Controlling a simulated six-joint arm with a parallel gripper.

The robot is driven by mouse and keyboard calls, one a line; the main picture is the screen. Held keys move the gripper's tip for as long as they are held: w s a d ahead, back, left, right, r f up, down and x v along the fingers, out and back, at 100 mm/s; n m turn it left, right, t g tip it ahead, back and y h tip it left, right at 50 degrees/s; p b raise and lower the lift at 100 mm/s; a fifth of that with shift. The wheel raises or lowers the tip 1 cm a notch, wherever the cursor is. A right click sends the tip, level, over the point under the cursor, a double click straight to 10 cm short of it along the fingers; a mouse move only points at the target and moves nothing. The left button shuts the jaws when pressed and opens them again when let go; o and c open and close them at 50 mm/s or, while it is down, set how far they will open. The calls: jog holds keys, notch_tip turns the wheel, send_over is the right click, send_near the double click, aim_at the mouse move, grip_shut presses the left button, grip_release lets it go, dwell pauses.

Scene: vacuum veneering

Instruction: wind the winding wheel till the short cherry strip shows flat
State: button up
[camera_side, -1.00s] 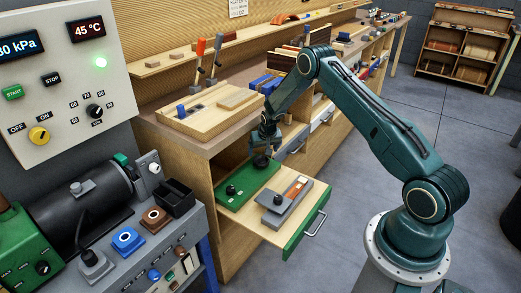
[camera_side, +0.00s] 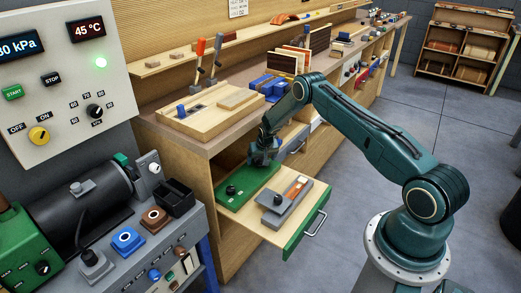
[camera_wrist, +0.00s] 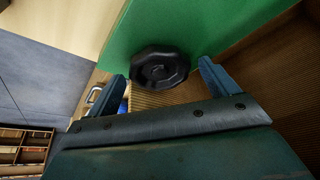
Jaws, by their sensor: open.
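The black lobed winding wheel (camera_wrist: 160,66) stands against a green panel (camera_wrist: 195,35) in the wrist view. My gripper (camera_wrist: 163,84) is open, with one finger to each side of the wheel and gaps between the fingers and its rim. In the side view my gripper (camera_side: 263,157) is low over the back of the green board (camera_side: 245,192) on the pulled-out shelf and hides the wheel. A small reddish strip (camera_side: 298,187) lies in a grey fixture on the shelf; I cannot tell whether it is the short cherry strip.
A second black knob (camera_side: 231,190) sits at the left of the green board. The pulled-out shelf has a green front with a metal handle (camera_side: 315,225).

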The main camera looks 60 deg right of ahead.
jog(key=c, duration=1)
jog(key=shift+w+m+g+h, duration=0.1)
jog(key=shift+m+g+h, duration=0.2)
jog(key=shift+m, duration=0.85)
jog(key=shift+w+m+g+h, duration=0.1)
jog(key=shift+m+g+h, duration=0.2)
jog(key=shift+m, duration=0.85)
jog(key=o, duration=1)
jog(key=shift+s, duration=0.1)
